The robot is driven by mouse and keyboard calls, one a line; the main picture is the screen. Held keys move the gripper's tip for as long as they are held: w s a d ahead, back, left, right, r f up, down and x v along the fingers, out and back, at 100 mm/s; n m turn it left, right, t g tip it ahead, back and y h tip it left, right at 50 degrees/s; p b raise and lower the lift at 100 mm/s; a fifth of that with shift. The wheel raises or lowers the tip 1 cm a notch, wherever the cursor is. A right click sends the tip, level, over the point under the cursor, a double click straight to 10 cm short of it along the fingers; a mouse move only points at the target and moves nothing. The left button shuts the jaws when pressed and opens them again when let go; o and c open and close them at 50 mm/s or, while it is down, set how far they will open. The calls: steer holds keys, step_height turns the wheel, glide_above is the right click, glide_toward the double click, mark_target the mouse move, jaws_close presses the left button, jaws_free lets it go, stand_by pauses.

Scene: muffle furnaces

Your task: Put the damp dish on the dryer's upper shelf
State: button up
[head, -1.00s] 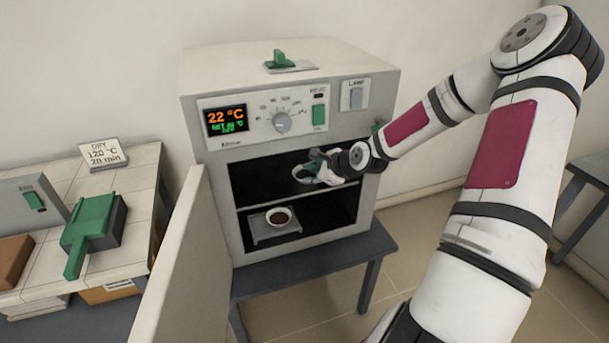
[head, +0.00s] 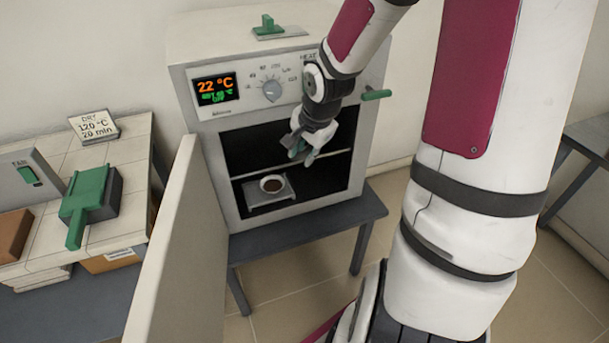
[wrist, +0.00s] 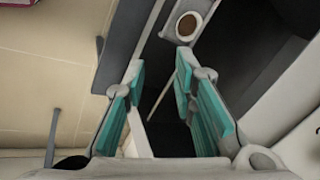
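The damp dish (head: 273,184), a small white bowl with brown contents, stands on a grey stand (head: 258,197) in the dryer's lower compartment. It also shows at the top of the wrist view (wrist: 188,25). The dryer (head: 185,85) has its front open. Its upper shelf (head: 338,153) is a thin, light-edged line above the dish; no dish shows on it. My gripper (head: 301,151) points down at the dryer's opening, above and right of the dish. In the wrist view its teal-padded fingers (wrist: 160,68) are apart with nothing between them. My gripper hides part of the shelf.
The dryer's door (head: 180,245) stands open at the left. The dryer sits on a dark table (head: 300,235). Left of it is a tiled bench (head: 130,150) with a green-handled block (head: 90,205) and a "DRY 120 °C 20 min" sign (head: 95,127). A green knob (head: 376,94) sticks out at the dryer's right.

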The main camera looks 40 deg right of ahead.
steer(key=s+a+r+n, duration=0.8)
steer(key=s, duration=0.3)
steer(key=s+a+r+n, duration=0.7)
steer(key=s+a+r, duration=0.1)
steer(key=s+r, duration=0.1)
steer(key=shift+s+r+n+y, duration=0.3)
steer(key=shift+s+n, duration=0.1)
steer(key=shift+s, duration=0.5)
steer(key=shift+a, duration=0.1)
